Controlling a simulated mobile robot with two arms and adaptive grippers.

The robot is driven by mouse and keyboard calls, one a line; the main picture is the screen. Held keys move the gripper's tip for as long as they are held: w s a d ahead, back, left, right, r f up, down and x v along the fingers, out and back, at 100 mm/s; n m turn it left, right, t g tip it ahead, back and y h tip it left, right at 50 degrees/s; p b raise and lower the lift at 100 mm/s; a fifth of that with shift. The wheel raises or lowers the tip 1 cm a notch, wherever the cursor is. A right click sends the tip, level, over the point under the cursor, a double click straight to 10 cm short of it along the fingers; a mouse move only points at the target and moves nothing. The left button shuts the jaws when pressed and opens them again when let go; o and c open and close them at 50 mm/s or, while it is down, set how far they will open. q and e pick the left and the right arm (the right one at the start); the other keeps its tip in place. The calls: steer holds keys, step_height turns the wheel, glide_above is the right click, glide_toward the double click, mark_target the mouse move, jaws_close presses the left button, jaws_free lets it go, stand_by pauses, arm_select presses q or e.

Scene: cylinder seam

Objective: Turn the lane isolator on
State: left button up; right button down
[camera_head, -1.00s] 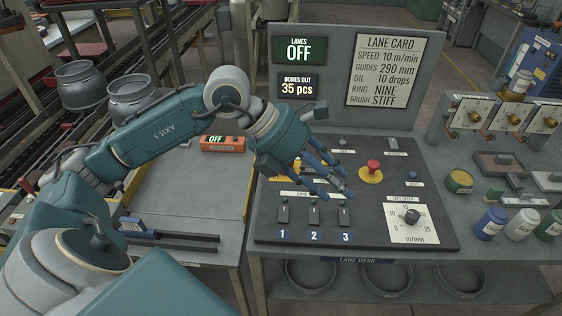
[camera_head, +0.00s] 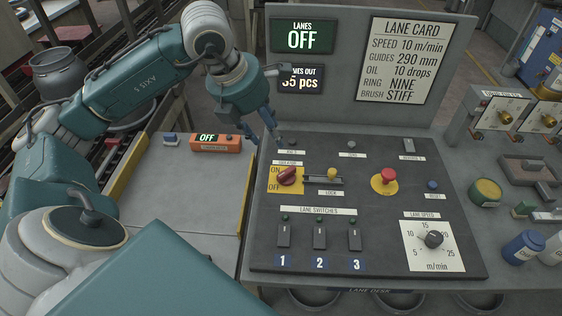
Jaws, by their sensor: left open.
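The isolator is a dark red rotary knob (camera_head: 288,177) on a yellow plate (camera_head: 276,187) marked ON above and OFF below, at the upper left of the dark lane desk panel. I cannot tell surely which mark its handle points to. To its right is a slider labelled LOCK (camera_head: 325,178) with a yellow knob at its right end. My left gripper (camera_head: 268,142) is open and empty, its fingers pointing down above the panel's top left corner, up and left of the isolator. The LANES display (camera_head: 302,36) reads OFF. My right gripper does not show.
A red mushroom button (camera_head: 389,176) stands at the panel's right. Three lane switches (camera_head: 319,236) and a speed dial (camera_head: 433,239) lie nearer. An orange box (camera_head: 215,143) reading OFF sits on the left table. The lane card (camera_head: 404,58) is on the upright board behind.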

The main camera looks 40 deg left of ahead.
arm_select(q)
step_height(320, 180, down, 3)
steer(key=b, duration=0.6)
glide_toward(282, 172)
steer(key=p+x, duration=0.2)
steer(key=x, duration=0.6)
steer(key=shift+w+f, duration=0.15)
steer(key=shift+f, duration=0.25)
steer(key=shift+c, duration=0.3)
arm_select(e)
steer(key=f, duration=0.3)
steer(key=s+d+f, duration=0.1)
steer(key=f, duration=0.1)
arm_select(q)
jaws_close()
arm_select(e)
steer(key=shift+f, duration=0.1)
